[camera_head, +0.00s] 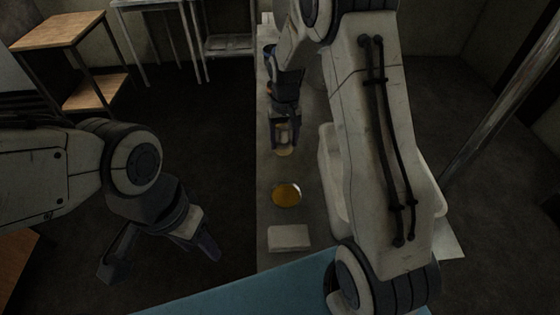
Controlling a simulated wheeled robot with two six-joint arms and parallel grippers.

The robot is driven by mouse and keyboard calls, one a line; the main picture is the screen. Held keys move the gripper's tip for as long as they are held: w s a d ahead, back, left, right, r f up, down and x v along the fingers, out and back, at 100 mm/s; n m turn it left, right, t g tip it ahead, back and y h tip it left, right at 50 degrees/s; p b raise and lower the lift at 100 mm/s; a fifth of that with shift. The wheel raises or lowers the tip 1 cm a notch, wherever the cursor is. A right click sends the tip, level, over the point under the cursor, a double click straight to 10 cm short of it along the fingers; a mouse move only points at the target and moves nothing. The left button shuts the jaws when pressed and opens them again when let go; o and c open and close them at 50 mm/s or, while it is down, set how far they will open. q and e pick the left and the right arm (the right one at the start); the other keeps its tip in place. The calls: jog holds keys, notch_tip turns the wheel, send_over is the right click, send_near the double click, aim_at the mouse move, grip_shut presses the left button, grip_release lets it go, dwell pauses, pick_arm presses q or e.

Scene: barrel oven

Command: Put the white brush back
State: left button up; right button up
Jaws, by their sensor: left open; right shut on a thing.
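My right gripper (285,143) reaches over the narrow grey table and is shut on a small pale thing (283,133). It may be the white brush, but the fingers hide much of it and it is too dark to tell. A yellowish patch (284,152) shows just below the fingertips; I cannot tell whether it touches the held thing. My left gripper (158,259) is open and empty, low on the left, over the dark floor and away from the table.
On the grey table (266,218) are a round amber dish (286,195) and a flat white block (289,238). A white tub (327,165) stands partly behind my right arm. A blue surface (240,288) lies in front. A wooden table (60,31) stands back left.

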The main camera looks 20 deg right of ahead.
aim_at(283, 152)
notch_tip(283, 152, down, 5)
jog(key=shift+a+f+p, duration=0.1)
jog(key=shift+a+p, duration=0.05)
jog(key=shift+p, duration=0.15)
notch_tip(283, 152, down, 3)
jog(key=shift+f, duration=0.25)
jog(key=shift+f, duration=0.2)
jog(key=o, duration=1.3)
jog(key=shift+r, duration=0.15)
